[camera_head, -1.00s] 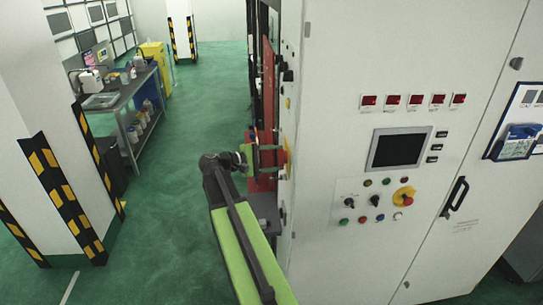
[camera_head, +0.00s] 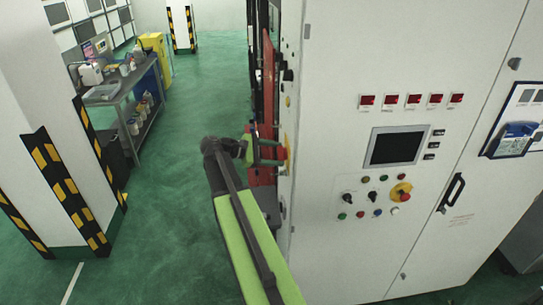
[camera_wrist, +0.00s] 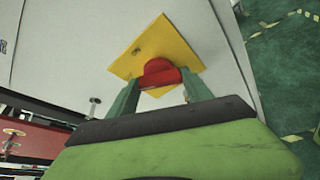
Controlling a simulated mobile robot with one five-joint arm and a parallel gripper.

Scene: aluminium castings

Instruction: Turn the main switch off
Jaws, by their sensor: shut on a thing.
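The main switch is a red handle (camera_wrist: 160,74) on a yellow square plate (camera_wrist: 152,48), mounted on the pale side wall of the cabinet. In the wrist view my gripper (camera_wrist: 160,80) has its two green fingers on either side of the red handle, shut on it. The plate looks tilted in this view, and the fingers hide the handle's edges. In the head view my gripper (camera_head: 274,152) reaches the cabinet's left side, where the switch plate (camera_head: 287,147) shows only as a thin, edge-on yellow sliver.
The cabinet front (camera_head: 340,250) carries a dark screen (camera_head: 395,148), red indicators and another red-and-yellow knob (camera_head: 401,191). Red equipment (camera_head: 268,100) stands behind my gripper. A workbench (camera_head: 130,100) and a striped pillar (camera_head: 60,185) are at left. Green floor between is clear.

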